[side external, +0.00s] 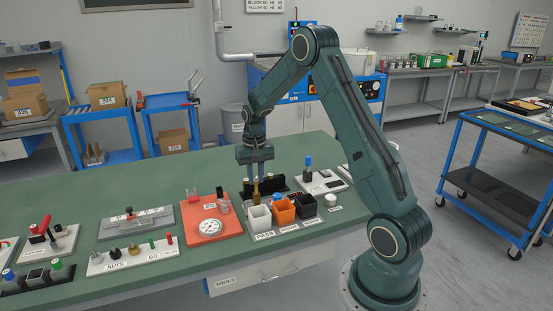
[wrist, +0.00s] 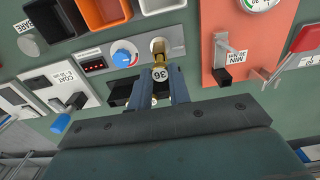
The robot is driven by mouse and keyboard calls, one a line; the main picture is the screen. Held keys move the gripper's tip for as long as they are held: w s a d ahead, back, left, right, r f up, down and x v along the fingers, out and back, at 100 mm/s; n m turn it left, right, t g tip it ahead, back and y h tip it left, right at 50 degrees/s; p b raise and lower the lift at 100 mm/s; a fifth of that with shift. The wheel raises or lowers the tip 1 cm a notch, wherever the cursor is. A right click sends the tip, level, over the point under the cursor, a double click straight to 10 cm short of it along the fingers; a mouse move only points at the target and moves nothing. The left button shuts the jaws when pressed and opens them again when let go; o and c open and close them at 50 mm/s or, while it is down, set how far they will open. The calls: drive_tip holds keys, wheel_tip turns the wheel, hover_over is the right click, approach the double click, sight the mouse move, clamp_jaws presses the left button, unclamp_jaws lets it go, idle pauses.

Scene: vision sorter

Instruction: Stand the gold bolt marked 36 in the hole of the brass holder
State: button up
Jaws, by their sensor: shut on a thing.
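My gripper (side external: 257,177) points down over the bench, behind the small bins. It is shut on the gold bolt marked 36 (wrist: 160,73), which sits between the two fingers in the wrist view (wrist: 161,82). The white label with 36 faces the wrist camera, and gold metal shows beyond it. The side view shows a gold upright piece (side external: 256,190) just below the fingers. Beyond the bolt in the wrist view is a pale round spot on a grey panel. I cannot tell the brass holder and its hole apart from the bolt's gold parts.
A grey panel with a blue knob (wrist: 122,58) and red display lies close by. White (side external: 259,218), orange (side external: 284,212) and black (side external: 305,207) bins stand in front. An orange plate (side external: 210,228) with a dial gauge lies to the left. Bare green bench shows behind.

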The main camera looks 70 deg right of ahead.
sight(256, 180)
drive_tip(key=shift+f, duration=1.1)
idle(0.3)
drive_tip(key=o, duration=1.3)
drive_tip(key=shift+o, duration=0.2)
drive_tip(key=shift+r, duration=0.15)
drive_tip(key=shift+r, duration=3.9)
